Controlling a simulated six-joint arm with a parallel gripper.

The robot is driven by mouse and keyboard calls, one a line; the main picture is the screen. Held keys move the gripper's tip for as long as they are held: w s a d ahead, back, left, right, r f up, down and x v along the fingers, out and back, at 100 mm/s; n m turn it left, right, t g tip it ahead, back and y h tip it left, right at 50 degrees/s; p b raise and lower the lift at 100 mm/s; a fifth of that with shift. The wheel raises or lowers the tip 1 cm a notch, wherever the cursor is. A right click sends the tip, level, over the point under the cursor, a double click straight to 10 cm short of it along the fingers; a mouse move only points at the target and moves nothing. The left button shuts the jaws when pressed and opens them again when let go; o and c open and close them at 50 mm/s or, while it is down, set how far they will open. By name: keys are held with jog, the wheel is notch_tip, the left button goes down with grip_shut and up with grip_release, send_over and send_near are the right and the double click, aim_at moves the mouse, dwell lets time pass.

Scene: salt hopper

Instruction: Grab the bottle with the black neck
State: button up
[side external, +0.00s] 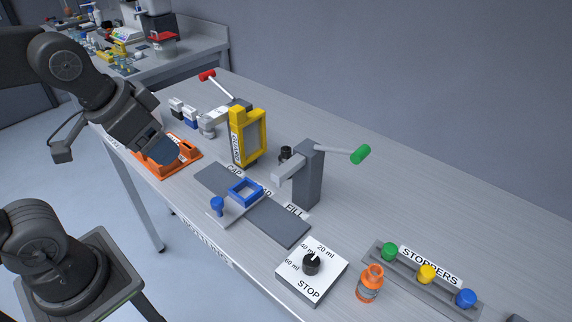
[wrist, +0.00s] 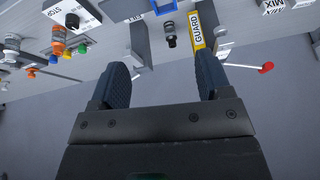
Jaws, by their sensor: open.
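A small bottle with a black neck (wrist: 170,34) stands beyond my fingertips in the wrist view, left of the yellow guard. In the side view a small dark-topped thing (side external: 285,154), apparently this bottle, stands partly hidden between the yellow guard and the grey fill post. My gripper (wrist: 163,78) is open and empty, with its two dark blue fingers apart. In the side view my gripper (side external: 166,152) hangs above the orange holder at the far left, well away from the bottle. An orange bottle with an orange neck (side external: 369,284) stands at the front right.
The yellow guard (side external: 234,137) and the grey fill post with green-tipped lever (side external: 308,178) flank the bottle. A blue frame (side external: 245,192) sits on the grey track. A stop dial (side external: 311,264) and stopper rack (side external: 440,285) stand at right. The bench behind is clear.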

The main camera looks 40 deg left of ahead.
jog(key=w+r+m+g, duration=0.2)
jog(key=w+m, duration=0.4)
jog(key=w, duration=0.3)
jog(key=m+g, duration=0.3)
jog(key=m, duration=1.4)
send_over(286, 159)
jog(key=w, duration=0.1)
notch_tip(286, 159, down, 11)
jog(key=f, duration=0.8)
jog(key=shift+w+a+f, duration=0.1)
jog(key=shift+a+f, duration=0.1)
jog(key=shift+f, duration=0.05)
jog(key=shift+a+f, duration=0.15)
jog(key=shift+f, duration=1.2)
jog(key=shift+a+f, duration=0.15)
jog(key=shift+f, duration=1.15)
jog(key=shift+c, duration=0.2)
jog(key=c, duration=0.9)
jog(key=shift+r, duration=0.1)
jog(key=shift+c, duration=0.2)
